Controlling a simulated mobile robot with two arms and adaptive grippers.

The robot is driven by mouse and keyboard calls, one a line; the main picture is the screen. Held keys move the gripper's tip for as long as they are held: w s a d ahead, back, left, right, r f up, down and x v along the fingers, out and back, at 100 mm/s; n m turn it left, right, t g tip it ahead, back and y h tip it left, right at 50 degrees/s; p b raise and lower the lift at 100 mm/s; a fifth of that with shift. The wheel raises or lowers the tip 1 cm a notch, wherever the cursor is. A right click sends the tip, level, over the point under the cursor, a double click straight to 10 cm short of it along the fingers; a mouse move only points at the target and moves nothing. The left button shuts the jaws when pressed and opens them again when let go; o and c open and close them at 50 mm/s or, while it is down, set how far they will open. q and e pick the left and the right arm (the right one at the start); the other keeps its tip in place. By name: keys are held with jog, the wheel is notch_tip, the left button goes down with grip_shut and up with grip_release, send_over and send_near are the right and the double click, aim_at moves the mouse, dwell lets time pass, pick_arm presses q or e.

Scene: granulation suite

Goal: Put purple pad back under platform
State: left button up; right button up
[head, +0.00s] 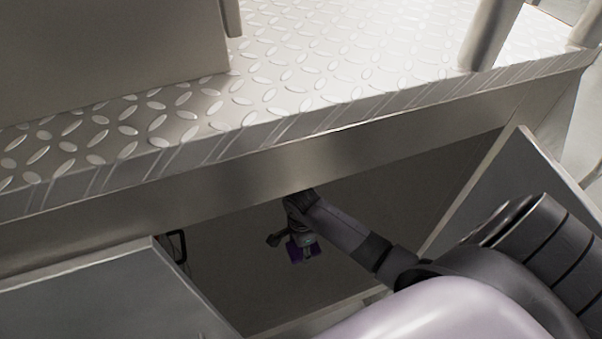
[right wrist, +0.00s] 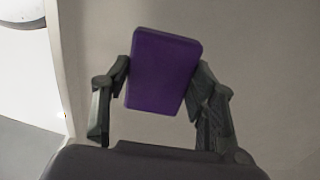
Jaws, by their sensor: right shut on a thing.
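The purple pad (right wrist: 163,70) is a flat rectangular block held between the two fingers of my right gripper (right wrist: 165,90) in the right wrist view. In the head view the pad (head: 294,252) shows small and dark in the shaded space below the platform's front edge. The platform (head: 300,75) has a silver diamond-plate top. My right gripper (head: 302,246) is shut on the pad, with the arm reaching in from the right. I cannot tell whether the pad touches the floor. My left gripper is not in view.
Below the platform, a grey panel (head: 95,300) stands at the left and another slanted panel (head: 500,190) at the right, with an opening between them. A dark handle with a bit of red (head: 177,246) shows beside the left panel. Metal posts (head: 490,35) rise from the platform.

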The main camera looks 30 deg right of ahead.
aim_at(301, 251)
notch_tip(301, 251, down, 3)
jog(key=shift+f+b, duration=0.2)
jog(key=shift+b, duration=0.1)
jog(key=shift+f, duration=0.65)
notch_tip(301, 251, down, 4)
jog(key=shift+r+b, duration=0.15)
jog(key=shift+b, duration=0.5)
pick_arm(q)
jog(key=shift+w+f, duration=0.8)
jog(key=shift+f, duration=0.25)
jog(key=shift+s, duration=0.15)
pick_arm(e)
jog(key=o, duration=1.1)
